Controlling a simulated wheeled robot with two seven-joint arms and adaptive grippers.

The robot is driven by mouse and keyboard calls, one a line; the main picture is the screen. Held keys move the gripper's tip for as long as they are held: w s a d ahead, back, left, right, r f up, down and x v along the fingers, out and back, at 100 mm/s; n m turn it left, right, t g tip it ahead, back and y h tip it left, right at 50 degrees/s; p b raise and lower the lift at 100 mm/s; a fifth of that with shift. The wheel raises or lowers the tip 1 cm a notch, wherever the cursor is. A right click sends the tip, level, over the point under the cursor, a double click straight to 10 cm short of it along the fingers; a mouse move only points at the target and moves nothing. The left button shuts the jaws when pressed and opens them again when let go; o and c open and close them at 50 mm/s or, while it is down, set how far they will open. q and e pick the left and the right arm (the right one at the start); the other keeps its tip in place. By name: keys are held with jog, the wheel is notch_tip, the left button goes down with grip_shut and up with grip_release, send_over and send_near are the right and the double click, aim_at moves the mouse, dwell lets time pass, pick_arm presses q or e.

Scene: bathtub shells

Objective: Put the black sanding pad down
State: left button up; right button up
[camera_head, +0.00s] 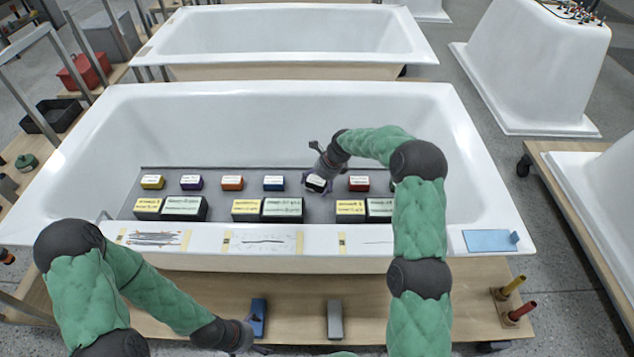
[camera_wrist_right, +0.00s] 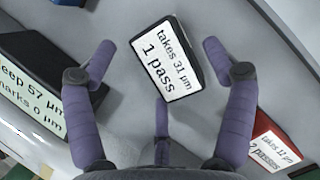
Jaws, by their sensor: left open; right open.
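The black sanding pad (camera_head: 316,183), with a white label reading "takes 31 µm 1 pass", is in the row of small pads on the grey mat (camera_head: 219,208) inside the bathtub, between the blue pad (camera_head: 273,184) and the red pad (camera_head: 358,184). In the right wrist view the black pad (camera_wrist_right: 166,62) lies between the spread fingers of my right gripper (camera_wrist_right: 158,54), with gaps beside it. My right gripper (camera_head: 318,172) is open just over the pad in the head view. My left gripper (camera_head: 243,338) is open and empty at the lower wooden platform, near a blue block (camera_head: 258,318).
Yellow, purple and orange pads stand further left in the row. Larger labelled dark boxes (camera_head: 183,208) stand in front of it. The tub's near rim (camera_head: 210,240) carries taped strips and a blue sheet (camera_head: 490,240). A grey block (camera_head: 334,319) lies on the platform (camera_head: 380,330).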

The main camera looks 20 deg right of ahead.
jog(key=p+v, duration=0.3)
jog(key=v, duration=0.8)
jog(key=shift+r+p, duration=0.35)
jog(key=shift+p, duration=0.05)
